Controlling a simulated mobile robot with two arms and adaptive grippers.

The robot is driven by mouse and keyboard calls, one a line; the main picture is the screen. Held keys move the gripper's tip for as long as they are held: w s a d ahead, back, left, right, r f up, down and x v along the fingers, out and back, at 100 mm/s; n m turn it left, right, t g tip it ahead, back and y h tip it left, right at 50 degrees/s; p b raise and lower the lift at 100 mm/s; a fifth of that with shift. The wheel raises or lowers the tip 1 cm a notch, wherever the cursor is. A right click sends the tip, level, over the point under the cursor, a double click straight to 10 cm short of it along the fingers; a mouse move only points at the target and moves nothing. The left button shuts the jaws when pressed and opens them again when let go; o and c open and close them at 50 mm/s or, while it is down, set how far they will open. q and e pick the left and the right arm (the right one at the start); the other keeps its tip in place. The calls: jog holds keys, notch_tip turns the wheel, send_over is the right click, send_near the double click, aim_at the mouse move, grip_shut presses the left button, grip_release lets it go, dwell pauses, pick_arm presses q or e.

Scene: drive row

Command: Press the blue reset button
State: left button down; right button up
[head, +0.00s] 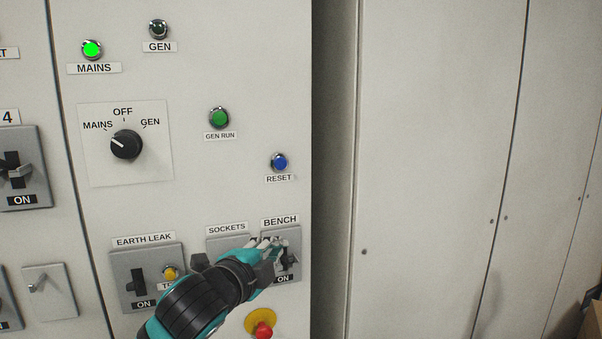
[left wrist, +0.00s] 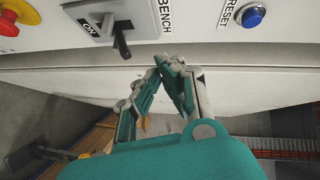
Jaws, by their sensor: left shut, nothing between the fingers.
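The blue reset button (head: 279,162) sits on the light grey panel above its RESET label, near the panel's right edge. It also shows in the left wrist view (left wrist: 250,15) at the top right. My left gripper (head: 280,245) is shut and empty in front of the BENCH switch, below the reset button. In the left wrist view its fingertips (left wrist: 172,62) meet below the BENCH label, apart from the button. Whether the gripper touches the panel I cannot tell. My right gripper is not in view.
The BENCH switch (left wrist: 121,40) and a red knob on a yellow base (head: 263,330) are close to my left gripper. An EARTH LEAK switch (head: 139,286) is to its left. A green GEN RUN button (head: 219,117) and a rotary selector (head: 126,145) are higher up.

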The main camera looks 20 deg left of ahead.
pick_arm(q)
jog(key=s+r+m+t, duration=0.2)
jog(key=s+r+m, duration=0.1)
jog(key=r, duration=0.8)
jog(key=shift+d+h, duration=0.25)
jog(key=shift+h, duration=0.05)
jog(key=shift+s, duration=0.1)
jog(key=b, duration=0.1)
send_near(280, 163)
jog(key=w+d+f, duration=0.1)
jog(key=w+d, duration=0.3)
jog(key=d, duration=0.2)
jog(key=w+a+b, duration=0.1)
jog(key=w+a, duration=0.1)
jog(key=w, duration=0.1)
jog(key=shift+a, duration=0.35)
